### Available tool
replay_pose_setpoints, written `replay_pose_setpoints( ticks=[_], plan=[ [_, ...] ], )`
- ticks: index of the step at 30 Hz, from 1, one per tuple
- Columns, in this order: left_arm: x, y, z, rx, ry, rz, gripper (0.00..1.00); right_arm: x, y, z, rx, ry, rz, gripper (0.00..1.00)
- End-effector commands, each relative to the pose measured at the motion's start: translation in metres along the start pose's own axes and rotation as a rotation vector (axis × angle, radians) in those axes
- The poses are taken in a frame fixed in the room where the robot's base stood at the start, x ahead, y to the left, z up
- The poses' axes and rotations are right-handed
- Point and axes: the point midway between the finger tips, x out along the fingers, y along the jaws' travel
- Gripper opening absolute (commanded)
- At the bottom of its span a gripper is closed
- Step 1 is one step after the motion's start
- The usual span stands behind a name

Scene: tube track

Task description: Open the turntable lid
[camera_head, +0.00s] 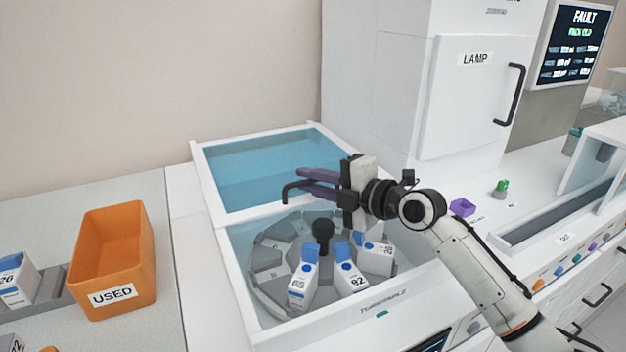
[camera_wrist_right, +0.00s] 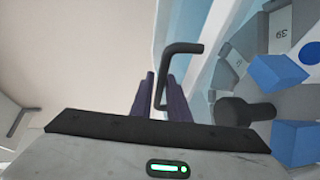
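The turntable lid (camera_head: 255,172) is a blue-tinted pane in a white frame, seen over the back part of the turntable box in the head view. The front part looks uncovered, showing the grey turntable (camera_head: 268,262) with a black centre knob (camera_head: 323,232). I cannot tell the lid's exact tilt. The black bent handle (camera_head: 291,188) is at the lid's near edge. My right gripper (camera_head: 303,178) has its purple fingers on both sides of the handle, with little gap. In the right wrist view, the handle (camera_wrist_right: 161,80) runs between the fingers. My left gripper is not in view.
Several white cartons with blue tops (camera_head: 303,278) stand on the turntable. An orange USED bin (camera_head: 115,258) is to the left. A tall white LAMP cabinet (camera_head: 470,95) stands close behind my right arm. A purple holder (camera_head: 462,207) is on the right counter.

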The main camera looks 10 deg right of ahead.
Motion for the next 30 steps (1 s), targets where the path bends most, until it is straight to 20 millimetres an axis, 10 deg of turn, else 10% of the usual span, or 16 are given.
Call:
replay_pose_setpoints(
  ticks=[14, 30],
  plan=[
    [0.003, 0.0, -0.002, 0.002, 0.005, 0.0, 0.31, -0.009, -0.001, 0.001, 0.0, -0.001, 0.0, 0.28],
    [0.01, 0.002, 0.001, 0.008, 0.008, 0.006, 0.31, -0.098, -0.002, 0.001, -0.001, -0.002, -0.001, 0.28]
  ],
)
